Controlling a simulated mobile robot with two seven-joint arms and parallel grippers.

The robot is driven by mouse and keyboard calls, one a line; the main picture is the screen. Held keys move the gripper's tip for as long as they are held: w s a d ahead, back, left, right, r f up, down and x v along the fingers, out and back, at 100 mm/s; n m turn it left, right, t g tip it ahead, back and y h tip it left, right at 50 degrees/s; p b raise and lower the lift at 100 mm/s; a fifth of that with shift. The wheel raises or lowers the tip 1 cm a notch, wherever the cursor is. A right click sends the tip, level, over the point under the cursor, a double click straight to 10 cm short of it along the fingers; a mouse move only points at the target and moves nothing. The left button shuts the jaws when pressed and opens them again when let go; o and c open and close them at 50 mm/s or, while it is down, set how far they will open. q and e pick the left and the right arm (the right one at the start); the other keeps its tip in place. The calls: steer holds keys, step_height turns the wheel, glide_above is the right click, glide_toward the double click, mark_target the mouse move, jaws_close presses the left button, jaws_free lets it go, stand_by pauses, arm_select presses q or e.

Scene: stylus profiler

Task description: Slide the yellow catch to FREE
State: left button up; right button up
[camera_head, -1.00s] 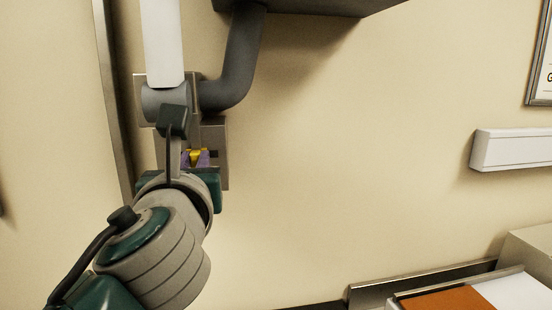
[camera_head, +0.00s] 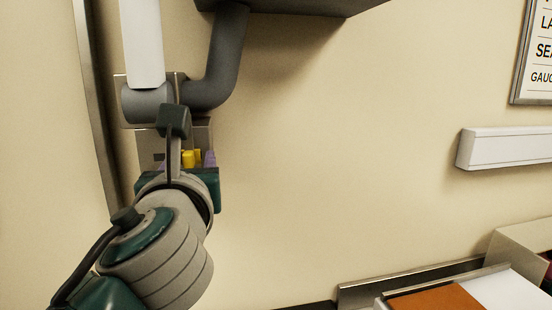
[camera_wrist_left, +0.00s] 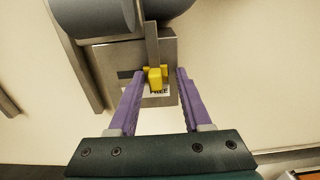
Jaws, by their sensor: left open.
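The yellow catch (camera_wrist_left: 154,76) sits on a grey plate (camera_wrist_left: 105,62) with a dark slot to its left. A label reading FREE, partly covered, lies just below the catch. My left gripper (camera_wrist_left: 161,88) is open, with one purple finger on each side of the catch. A gap shows between the catch and each finger in the wrist view. In the head view, the catch (camera_head: 190,158) shows just above my left gripper (camera_head: 191,164), which hides much of the plate's lower part (camera_head: 204,135). My right gripper is not in view.
A thick grey bent pipe (camera_head: 228,60) and a white upright part (camera_head: 143,42) stand just above the plate. A metal strip (camera_head: 98,110) runs down the wall at left. A white wall box (camera_head: 507,147) and an orange-and-white surface (camera_head: 440,300) are at right. The wall between is clear.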

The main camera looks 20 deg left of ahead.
arm_select(q)
steer(key=b+v, duration=0.2)
steer(key=v, duration=0.8)
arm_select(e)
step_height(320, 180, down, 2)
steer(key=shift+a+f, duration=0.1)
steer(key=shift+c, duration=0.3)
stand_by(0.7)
